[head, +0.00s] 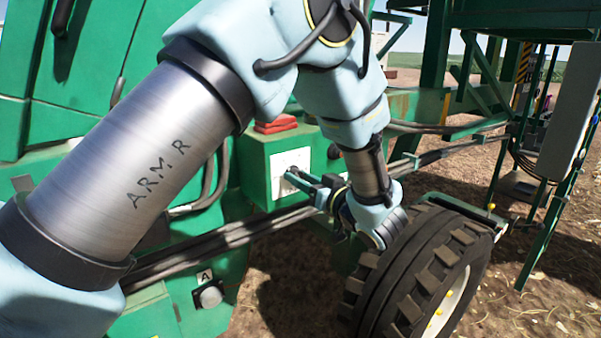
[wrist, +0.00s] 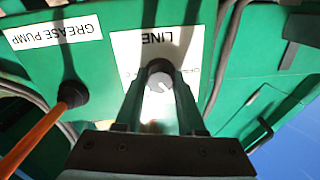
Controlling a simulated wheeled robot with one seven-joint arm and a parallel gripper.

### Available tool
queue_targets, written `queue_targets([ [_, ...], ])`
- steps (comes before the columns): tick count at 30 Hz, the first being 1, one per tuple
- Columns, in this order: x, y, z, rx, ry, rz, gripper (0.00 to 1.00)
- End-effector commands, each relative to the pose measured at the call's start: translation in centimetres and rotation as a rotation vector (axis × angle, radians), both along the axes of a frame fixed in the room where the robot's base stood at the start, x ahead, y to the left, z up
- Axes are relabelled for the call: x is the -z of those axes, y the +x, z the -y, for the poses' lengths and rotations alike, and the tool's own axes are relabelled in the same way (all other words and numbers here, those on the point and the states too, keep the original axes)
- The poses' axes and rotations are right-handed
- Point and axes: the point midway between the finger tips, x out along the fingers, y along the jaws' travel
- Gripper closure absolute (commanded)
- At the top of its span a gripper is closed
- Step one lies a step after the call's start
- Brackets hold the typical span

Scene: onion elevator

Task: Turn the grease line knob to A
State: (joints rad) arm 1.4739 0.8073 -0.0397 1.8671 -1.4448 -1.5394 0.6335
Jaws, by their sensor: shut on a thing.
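The grease line knob (wrist: 159,78) is a small grey knob on a white plate marked LINE (wrist: 140,48) in the wrist view, where the lettering appears upside down. My gripper (wrist: 158,92) has one finger on each side of the knob and is shut on it. The position lettering is partly hidden, and I cannot tell which mark the knob points to. In the head view, my gripper (head: 294,176) reaches the white plate (head: 289,160) on the green box (head: 254,165). Its fingertips hide the knob there.
A GREASE PUMP label (wrist: 52,31) and an orange lever (wrist: 38,138) in a black socket are beside the plate. A red block (head: 275,124) lies on the box. A large tyre (head: 400,270) is below my wrist. A grey fitting (head: 210,297) sits below a small A label.

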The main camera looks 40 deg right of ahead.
Motion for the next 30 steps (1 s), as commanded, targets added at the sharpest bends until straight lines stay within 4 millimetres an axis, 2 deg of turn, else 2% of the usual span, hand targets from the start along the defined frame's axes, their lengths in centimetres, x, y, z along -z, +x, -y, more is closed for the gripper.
queue_targets([
  [9, 0.03, -0.02, -0.02, 0.0, 0.088, 0.004, 1.0],
  [23, 0.09, -0.02, -0.02, 0.0, 0.097, 0.005, 1.0],
  [24, 0.09, -0.02, -0.02, 0.0, 0.097, 0.005, 0.57],
  [30, 0.05, -0.02, -0.01, 0.0, 0.096, 0.005, 0.34],
])
